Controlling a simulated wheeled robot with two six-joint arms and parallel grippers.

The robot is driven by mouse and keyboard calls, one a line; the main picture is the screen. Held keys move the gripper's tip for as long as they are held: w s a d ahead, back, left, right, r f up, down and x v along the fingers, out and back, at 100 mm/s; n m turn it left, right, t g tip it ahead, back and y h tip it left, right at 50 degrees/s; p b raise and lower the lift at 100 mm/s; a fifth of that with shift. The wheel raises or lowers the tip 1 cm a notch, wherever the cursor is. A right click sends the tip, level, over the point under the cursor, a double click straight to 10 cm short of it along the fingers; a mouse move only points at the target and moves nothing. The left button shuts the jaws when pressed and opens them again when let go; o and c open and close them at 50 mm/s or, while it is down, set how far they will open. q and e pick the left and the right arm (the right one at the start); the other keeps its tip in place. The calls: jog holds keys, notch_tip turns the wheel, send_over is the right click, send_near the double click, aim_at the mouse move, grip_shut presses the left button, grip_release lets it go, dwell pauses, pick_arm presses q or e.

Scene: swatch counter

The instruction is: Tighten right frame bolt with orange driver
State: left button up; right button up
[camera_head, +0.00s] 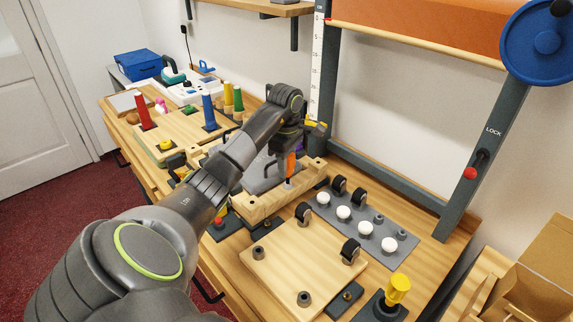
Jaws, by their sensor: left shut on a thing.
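My left gripper (288,148) is shut on the orange driver. The driver's orange handle (291,165) hangs upright below the fingers; its upper part is hidden by the gripper. Its lower end (288,184) is at the near right part of the wooden frame (252,207). I cannot tell whether the tip touches a bolt, and the bolt under it does not show clearly. My left arm crosses the view from the lower left and covers part of the frame. My right gripper is not in view.
A wooden board (290,262) with dark knobs lies nearer. Beside it is a grey plate (365,228) with white knobs. A yellow-handled tool (397,289) stands in a dark holder. Coloured pegs (208,112) stand farther left. A dark upright post (485,150) rises at right.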

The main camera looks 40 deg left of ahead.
pick_arm(q)
jog(key=m, duration=0.7)
jog(key=shift+w, duration=0.15)
jog(key=o, duration=0.7)
jog(key=shift+o, duration=0.2)
jog(key=n, duration=0.6)
jog(key=shift+n+p, duration=0.3)
jog(key=shift+p, duration=0.1)
jog(key=n, duration=0.4)
jog(key=shift+s+p, duration=0.2)
jog(key=shift+p, duration=0.15)
jog(key=n, duration=0.4)
jog(key=shift+d+p, duration=0.1)
jog(key=shift+p, duration=0.2)
